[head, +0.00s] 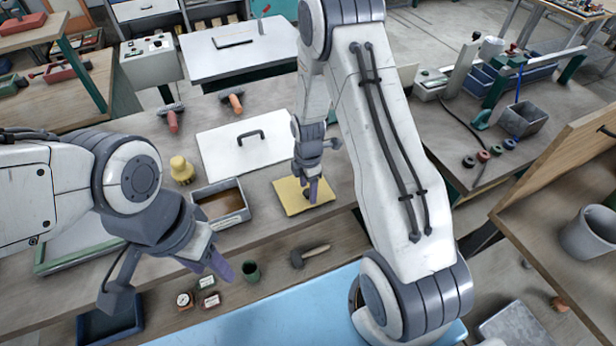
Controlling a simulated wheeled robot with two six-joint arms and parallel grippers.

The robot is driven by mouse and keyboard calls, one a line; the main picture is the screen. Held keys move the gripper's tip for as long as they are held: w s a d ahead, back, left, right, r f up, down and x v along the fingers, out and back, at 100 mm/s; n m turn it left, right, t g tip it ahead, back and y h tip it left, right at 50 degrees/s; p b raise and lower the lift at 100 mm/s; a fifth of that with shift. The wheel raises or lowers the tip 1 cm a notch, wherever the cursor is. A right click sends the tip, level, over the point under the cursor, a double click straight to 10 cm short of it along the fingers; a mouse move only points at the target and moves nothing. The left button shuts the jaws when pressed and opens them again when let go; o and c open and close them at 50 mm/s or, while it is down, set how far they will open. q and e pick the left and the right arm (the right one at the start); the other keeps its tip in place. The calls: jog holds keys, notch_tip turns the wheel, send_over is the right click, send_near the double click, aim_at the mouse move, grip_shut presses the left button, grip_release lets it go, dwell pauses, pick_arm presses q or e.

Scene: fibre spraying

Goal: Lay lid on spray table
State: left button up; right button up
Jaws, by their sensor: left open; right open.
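A white flat panel with a black bar handle (216,150) lies on the wooden bench, left of my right gripper. A yellow square plate (290,204) with a small dark knob lies nearby; I cannot tell which of the two is the lid. My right gripper (320,170) is open over the yellow plate, one finger close to the knob; contact is unclear. My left gripper (168,278) is open and empty near the bench's front edge. A white-topped table with a dark bar (270,60) stands at the back; I cannot tell whether it is the spray table.
A metal tray with brown contents (246,213) and a yellow knobbed tool (181,170) are beside the white panel. Red and orange-handled tools (233,101) lie behind.

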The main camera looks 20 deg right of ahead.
aim_at(308, 192)
notch_tip(308, 192, up, 11)
jog(key=b, duration=0.3)
jog(key=s+a+r+m, duration=0.5)
jog(key=s+a+r, duration=0.3)
jog(key=s+a, duration=0.3)
pick_arm(q)
notch_tip(308, 192, down, 3)
jog(key=shift+r, duration=0.1)
pick_arm(e)
jog(key=s+a+r+m, duration=0.1)
jog(key=s+a+m, duration=0.1)
jog(key=s, duration=0.4)
jog(key=s+a+r+m+y, duration=0.1)
jog(key=s+a+m, duration=0.2)
jog(key=s, duration=0.4)
jog(key=shift+m, duration=0.6)
